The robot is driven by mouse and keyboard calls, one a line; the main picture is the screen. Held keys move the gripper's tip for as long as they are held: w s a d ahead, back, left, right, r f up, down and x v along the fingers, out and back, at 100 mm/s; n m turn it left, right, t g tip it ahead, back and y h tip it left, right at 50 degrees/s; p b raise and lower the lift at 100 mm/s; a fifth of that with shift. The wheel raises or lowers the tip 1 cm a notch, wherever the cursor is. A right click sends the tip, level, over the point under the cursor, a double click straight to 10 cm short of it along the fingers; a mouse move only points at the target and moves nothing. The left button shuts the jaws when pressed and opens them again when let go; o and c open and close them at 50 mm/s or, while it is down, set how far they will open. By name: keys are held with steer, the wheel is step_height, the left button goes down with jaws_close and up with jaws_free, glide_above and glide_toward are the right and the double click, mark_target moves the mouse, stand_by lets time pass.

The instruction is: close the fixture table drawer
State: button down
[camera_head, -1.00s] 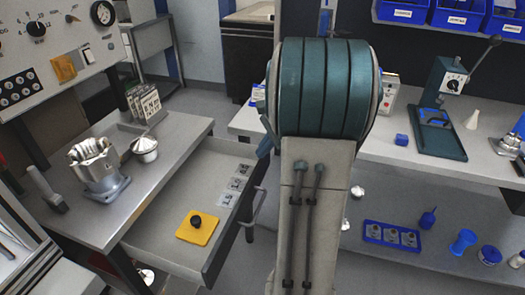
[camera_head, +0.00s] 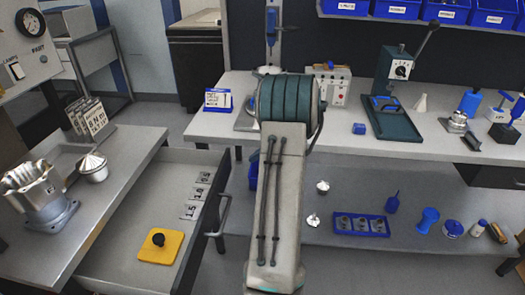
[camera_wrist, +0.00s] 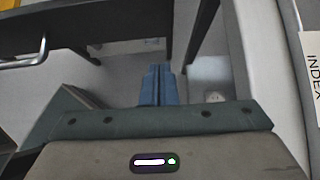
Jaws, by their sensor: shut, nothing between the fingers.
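The fixture table (camera_head: 105,215) is at the left in the head view. Its drawer (camera_head: 125,262) stands open, pulled out to the right. The drawer's bar handle (camera_head: 224,213) is on its right front face. A metal handle bar also shows at the upper left of the wrist view (camera_wrist: 25,63). My gripper (camera_wrist: 157,72) shows in the wrist view with its blue fingers together and empty. It is to the right of the handle and apart from it. In the head view my arm hides the gripper.
In the drawer are a yellow plate (camera_head: 160,247) with a black knob and several number cards (camera_head: 196,193). A metal housing (camera_head: 42,190) stands on the fixture table. A long workbench (camera_head: 350,145) with a lower shelf lies behind my arm and to the right.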

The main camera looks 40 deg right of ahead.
mark_target(230, 165)
steer(key=w+a, duration=0.1)
steer(key=w+a+f, duration=0.1)
steer(key=w, duration=0.1)
steer(key=w+a+f, duration=0.1)
steer(key=shift+w+a, duration=0.4)
